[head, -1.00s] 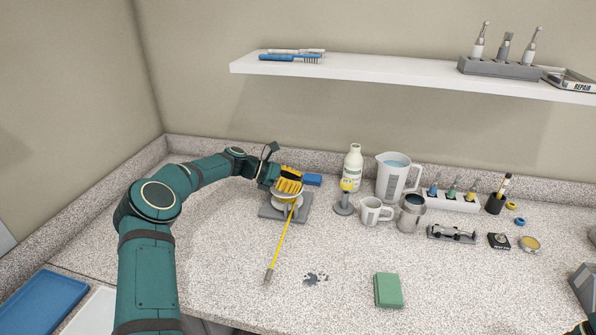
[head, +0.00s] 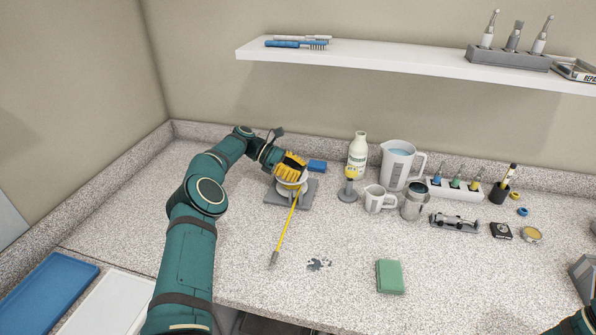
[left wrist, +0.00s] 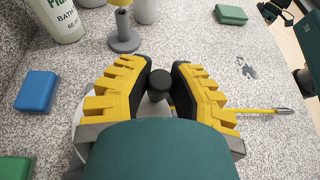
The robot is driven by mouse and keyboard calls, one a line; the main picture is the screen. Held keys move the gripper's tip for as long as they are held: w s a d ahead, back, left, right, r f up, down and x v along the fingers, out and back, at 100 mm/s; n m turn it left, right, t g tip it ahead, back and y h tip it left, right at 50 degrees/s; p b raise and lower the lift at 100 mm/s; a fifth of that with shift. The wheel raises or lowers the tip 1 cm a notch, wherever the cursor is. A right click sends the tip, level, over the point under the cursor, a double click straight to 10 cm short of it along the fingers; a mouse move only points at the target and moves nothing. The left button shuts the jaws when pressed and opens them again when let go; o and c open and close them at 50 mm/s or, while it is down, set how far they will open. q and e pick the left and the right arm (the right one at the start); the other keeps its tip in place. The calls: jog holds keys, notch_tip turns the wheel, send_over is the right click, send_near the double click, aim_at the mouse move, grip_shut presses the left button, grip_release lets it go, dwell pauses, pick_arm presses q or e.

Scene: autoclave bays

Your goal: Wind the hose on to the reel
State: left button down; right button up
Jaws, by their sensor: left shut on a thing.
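The reel is a pale drum on a grey base plate (head: 277,199) on the counter, mostly hidden under my left gripper. Its dark crank knob (left wrist: 160,84) shows in the left wrist view between the jaws. My left gripper (head: 291,166), with yellow fingers, is shut on this knob. The yellow hose (head: 286,229) runs from the reel toward the front of the counter and ends in a grey tip (head: 273,258). In the left wrist view the hose (left wrist: 250,111) reaches out to the right.
A blue block (head: 317,166) lies just behind the reel. A yellow-topped stand (head: 348,190), a bottle (head: 357,157), a mug (head: 376,200) and a jug (head: 397,165) stand to the right. A green block (head: 389,276) and a dark spill (head: 318,264) lie in front.

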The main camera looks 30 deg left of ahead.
pick_arm(q)
jog(key=shift+f, duration=0.15)
jog(key=c, duration=0.8)
grip_release()
notch_tip(320, 180, up, 10)
jog(key=shift+r, duration=0.1)
